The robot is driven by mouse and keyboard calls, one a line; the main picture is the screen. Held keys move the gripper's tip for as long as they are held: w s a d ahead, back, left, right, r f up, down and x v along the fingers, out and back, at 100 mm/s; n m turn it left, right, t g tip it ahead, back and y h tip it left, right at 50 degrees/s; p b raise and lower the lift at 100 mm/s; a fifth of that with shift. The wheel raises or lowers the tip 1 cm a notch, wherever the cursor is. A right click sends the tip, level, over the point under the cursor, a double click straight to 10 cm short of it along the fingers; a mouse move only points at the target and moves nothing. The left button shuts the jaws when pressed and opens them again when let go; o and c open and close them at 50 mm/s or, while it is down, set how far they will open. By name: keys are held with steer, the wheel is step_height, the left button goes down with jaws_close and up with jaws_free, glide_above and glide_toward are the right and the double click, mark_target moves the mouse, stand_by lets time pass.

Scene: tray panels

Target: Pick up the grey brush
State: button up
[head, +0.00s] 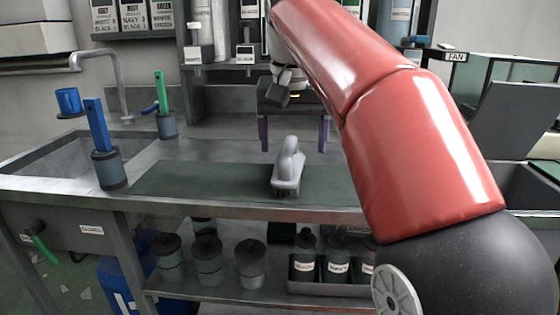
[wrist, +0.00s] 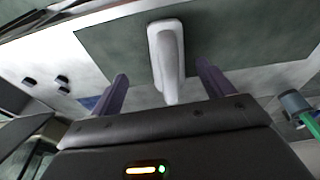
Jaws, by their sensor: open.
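The grey brush (head: 287,167) sits upright on a dark green mat (head: 190,180) on the metal bench, its handle on top and bristles below. In the wrist view the brush (wrist: 165,55) lies beyond and between my two purple fingers. My gripper (head: 294,132) is open and empty, its purple fingers pointing down behind the brush in the head view. In the wrist view my gripper (wrist: 162,82) shows its fingers spread on either side of the brush's line, apart from it.
A blue-handled tool stands in a grey pot (head: 109,168) at the left, and a green-handled one in another pot (head: 167,125) behind. A sink (head: 60,155) is at the left. Dark jars (head: 208,258) and a bottle crate (head: 330,270) stand on the lower shelf. The mat around the brush is clear.

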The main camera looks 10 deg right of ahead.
mark_target(289, 141)
steer(key=shift+m+g, duration=0.3)
steer(key=shift+m, duration=0.2)
steer(key=w, duration=0.1)
steer(key=w+r, duration=0.2)
steer(key=w, duration=0.1)
steer(key=shift+d, duration=0.4)
steer(key=shift+w+f+b, duration=0.15)
steer(key=shift+f+b, duration=0.05)
steer(key=shift+f, duration=1.05)
steer(key=shift+w+f+b, duration=0.2)
steer(key=shift+f+b, duration=0.05)
steer(key=shift+f, duration=1.05)
steer(key=shift+w+f+b, duration=0.15)
steer(key=shift+f+b, duration=0.05)
steer(key=shift+f, duration=1.05)
steer(key=c, duration=1.1)
